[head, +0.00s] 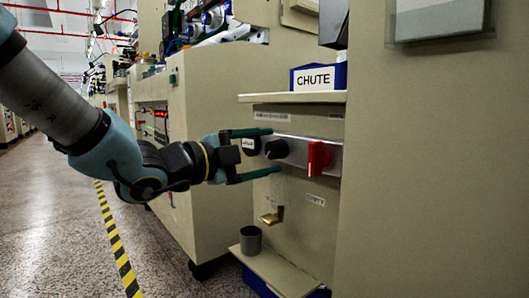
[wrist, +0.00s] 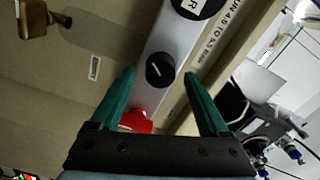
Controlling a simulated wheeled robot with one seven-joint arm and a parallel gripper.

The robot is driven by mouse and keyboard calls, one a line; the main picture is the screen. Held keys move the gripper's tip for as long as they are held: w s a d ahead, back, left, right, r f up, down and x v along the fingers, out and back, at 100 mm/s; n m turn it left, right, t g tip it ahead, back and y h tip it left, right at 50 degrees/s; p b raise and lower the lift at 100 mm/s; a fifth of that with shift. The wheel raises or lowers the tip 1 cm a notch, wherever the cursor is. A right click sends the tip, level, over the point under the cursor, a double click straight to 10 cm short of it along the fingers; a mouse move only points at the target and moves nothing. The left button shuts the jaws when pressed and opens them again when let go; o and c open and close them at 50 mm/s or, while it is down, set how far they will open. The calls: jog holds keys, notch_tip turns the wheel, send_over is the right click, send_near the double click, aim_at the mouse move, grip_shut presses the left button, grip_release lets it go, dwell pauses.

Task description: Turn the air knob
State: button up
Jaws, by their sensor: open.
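A black round knob (head: 276,149) with a white pointer line sits on the silver strip (head: 298,152) of the beige machine. The knob also shows in the wrist view (wrist: 160,70), close to a black disc with a white R (wrist: 194,5). My gripper (head: 275,151) is open, its green fingers pointing at the panel, one above and one below the knob in the head view. In the wrist view the fingers (wrist: 160,73) lie on either side of the knob, with gaps; I cannot tell how far the tips are from the panel. Nothing is held.
A red switch (head: 318,158) is beside the knob on the strip, partly visible in the wrist view (wrist: 136,121). Below are a brass spout (head: 272,216) and a grey cup (head: 250,240) on a ledge. A shelf (head: 292,98) with a CHUTE box (head: 318,78) juts out above.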

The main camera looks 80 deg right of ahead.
jog(key=p+v, duration=0.3)
jog(key=v, duration=0.7)
jog(key=shift+w+a, duration=0.15)
jog(key=shift+a, duration=0.15)
